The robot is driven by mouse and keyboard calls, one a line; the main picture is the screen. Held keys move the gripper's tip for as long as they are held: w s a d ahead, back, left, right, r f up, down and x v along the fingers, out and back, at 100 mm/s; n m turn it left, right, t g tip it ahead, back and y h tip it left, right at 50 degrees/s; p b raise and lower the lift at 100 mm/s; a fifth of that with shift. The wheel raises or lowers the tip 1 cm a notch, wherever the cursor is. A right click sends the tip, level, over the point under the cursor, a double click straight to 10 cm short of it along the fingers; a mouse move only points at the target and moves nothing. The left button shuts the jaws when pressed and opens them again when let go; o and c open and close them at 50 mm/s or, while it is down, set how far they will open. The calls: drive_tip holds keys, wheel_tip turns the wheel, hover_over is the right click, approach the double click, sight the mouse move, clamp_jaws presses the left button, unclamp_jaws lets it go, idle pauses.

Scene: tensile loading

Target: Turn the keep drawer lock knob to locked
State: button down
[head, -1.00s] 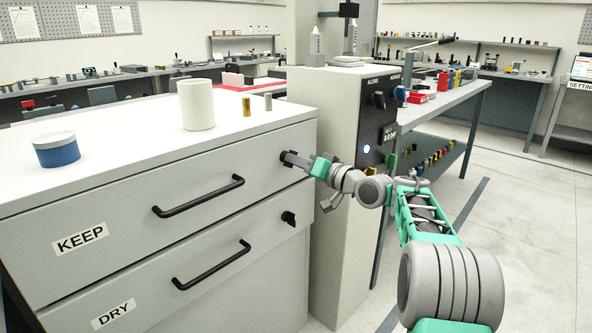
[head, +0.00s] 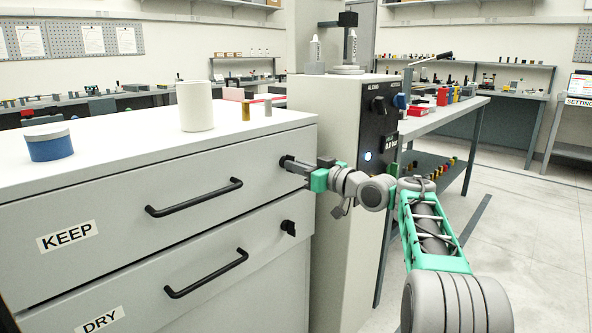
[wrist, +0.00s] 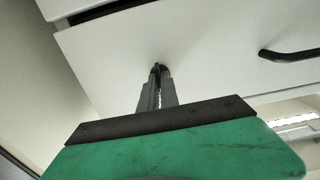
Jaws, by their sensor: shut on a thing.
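The keep drawer (head: 110,205) is shut in the grey cabinet and bears a KEEP label (head: 68,236). Its dark lock knob (head: 284,161) is at the right end of the drawer front. My gripper (head: 291,163) reaches it from the right and is shut on the knob. In the wrist view the fingertips (wrist: 158,72) close together on the small dark knob (wrist: 158,66) against the pale drawer front. The fingers hide most of the knob, so its turn angle cannot be told.
The keep handle (head: 195,198) is left of the knob. Below is the DRY drawer (head: 150,275) with its own dark knob (head: 289,228). A tall grey machine column (head: 338,220) stands close on the right. A white cup (head: 195,106) and a blue tin (head: 50,145) stand on top.

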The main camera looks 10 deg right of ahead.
idle(0.4)
drive_tip(key=c, duration=1.6)
unclamp_jaws()
drive_tip(key=p+v, duration=0.2)
drive_tip(key=v, duration=0.6)
drive_tip(key=s+a+r+m+g+h+p, duration=0.4)
drive_tip(key=s+a+r+p, duration=0.3)
drive_tip(key=p, duration=1.1)
drive_tip(key=s+d+m+g+h+p, duration=0.2)
drive_tip(key=s+g+h+p, duration=0.4)
drive_tip(key=s+p, duration=1.1)
drive_tip(key=s+m+g, duration=0.1)
drive_tip(key=s, duration=0.8)
drive_tip(key=shift+r+h+p, duration=0.3)
drive_tip(key=shift+r, duration=0.1)
